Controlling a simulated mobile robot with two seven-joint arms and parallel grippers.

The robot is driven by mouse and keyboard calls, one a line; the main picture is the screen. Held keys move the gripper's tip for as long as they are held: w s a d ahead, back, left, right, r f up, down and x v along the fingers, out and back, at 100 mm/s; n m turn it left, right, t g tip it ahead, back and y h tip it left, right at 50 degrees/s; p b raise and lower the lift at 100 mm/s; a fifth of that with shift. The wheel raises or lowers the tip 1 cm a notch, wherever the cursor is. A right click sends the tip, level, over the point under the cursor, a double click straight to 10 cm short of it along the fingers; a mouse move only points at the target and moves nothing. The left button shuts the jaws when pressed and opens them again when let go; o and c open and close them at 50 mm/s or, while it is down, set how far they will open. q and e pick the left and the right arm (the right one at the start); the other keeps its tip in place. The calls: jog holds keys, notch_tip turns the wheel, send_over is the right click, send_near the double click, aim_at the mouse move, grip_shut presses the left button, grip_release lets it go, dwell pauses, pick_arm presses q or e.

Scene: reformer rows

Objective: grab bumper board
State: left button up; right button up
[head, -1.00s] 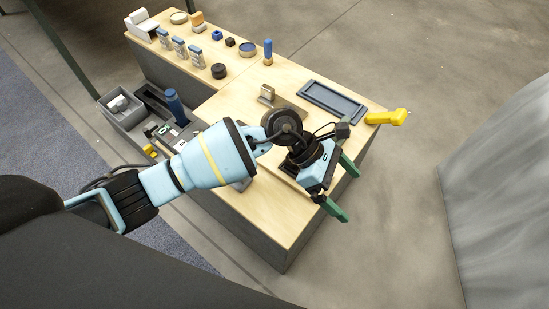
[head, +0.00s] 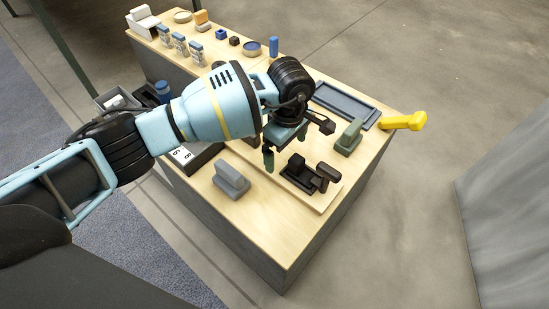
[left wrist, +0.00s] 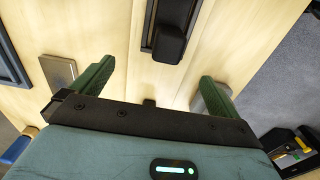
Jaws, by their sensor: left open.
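I cannot tell for sure which thing is the bumper board. A thin light wooden board (head: 318,202) lies on the near end of the counter with a black two-part fitting (head: 300,172) on it. The black fitting shows at the top of the left wrist view (left wrist: 170,42). My left gripper (head: 286,148) is open and empty, above the counter just behind the board, pointing down. My right gripper is not in view.
A grey upright block (head: 231,180) stands left of the board, and an olive one (head: 350,137) right of it. A dark tray (head: 345,103) and a yellow handled tool (head: 404,122) lie farther right. Small items, including a blue cylinder (head: 273,46), stand along the back.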

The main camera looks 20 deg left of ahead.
aim_at(284, 164)
pick_arm(q)
jog(key=shift+a+f, duration=0.1)
jog(key=shift+f, duration=0.75)
jog(key=f+b, duration=0.2)
jog(key=f, duration=0.2)
jog(key=shift+a+f, duration=0.1)
jog(key=shift+a, duration=0.1)
jog(key=shift+c, duration=0.3)
jog(key=c, duration=0.9)
